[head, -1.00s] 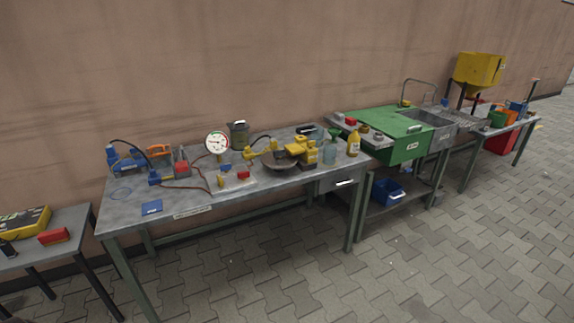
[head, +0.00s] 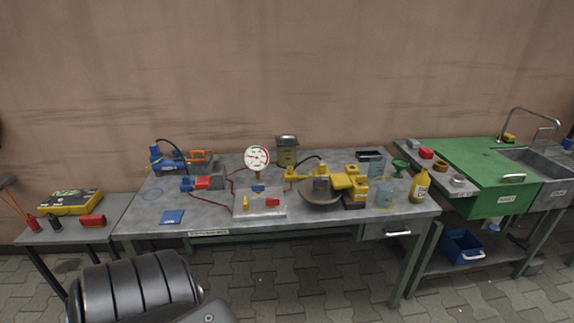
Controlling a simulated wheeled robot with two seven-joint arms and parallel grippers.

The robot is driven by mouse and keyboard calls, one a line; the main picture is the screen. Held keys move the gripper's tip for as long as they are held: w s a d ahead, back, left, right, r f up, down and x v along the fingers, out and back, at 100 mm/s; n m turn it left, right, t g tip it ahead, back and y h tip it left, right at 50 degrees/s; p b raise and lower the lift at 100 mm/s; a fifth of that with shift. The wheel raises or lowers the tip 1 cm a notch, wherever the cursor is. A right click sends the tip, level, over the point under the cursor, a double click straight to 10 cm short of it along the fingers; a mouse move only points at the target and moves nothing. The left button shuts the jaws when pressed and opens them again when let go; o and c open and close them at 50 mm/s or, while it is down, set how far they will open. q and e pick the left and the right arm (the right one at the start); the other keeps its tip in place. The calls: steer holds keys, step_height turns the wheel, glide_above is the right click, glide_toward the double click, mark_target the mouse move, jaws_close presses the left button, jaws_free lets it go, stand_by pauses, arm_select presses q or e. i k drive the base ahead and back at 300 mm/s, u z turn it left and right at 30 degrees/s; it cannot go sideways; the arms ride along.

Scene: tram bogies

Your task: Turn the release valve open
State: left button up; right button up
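The grey workbench (head: 330,222) stands ahead of me against the wall. On it are a round white pressure gauge (head: 257,157), a blue hand pump (head: 165,160) with a black hose, and red hoses. A clear plate (head: 262,208) near the front edge carries small blue, yellow and red parts. A yellow device (head: 310,174) sits at a dark round dish (head: 321,197). I cannot tell for sure which part is the release valve. No gripper is in view; only a dark ribbed part of my own arm shows at the bottom left.
A low side table (head: 120,207) at left bears a yellow case (head: 70,202) and red items. A green-lidded sink unit (head: 480,170) stands at right, with a blue bin (head: 463,247) beneath. Paved floor in front is clear.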

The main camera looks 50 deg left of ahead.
mark_target(273, 202)
steer(key=u, duration=0.3)
steer(key=i, duration=0.8)
steer(key=u, duration=1.15)
steer(key=i, duration=0.6)
steer(key=u, duration=0.6)
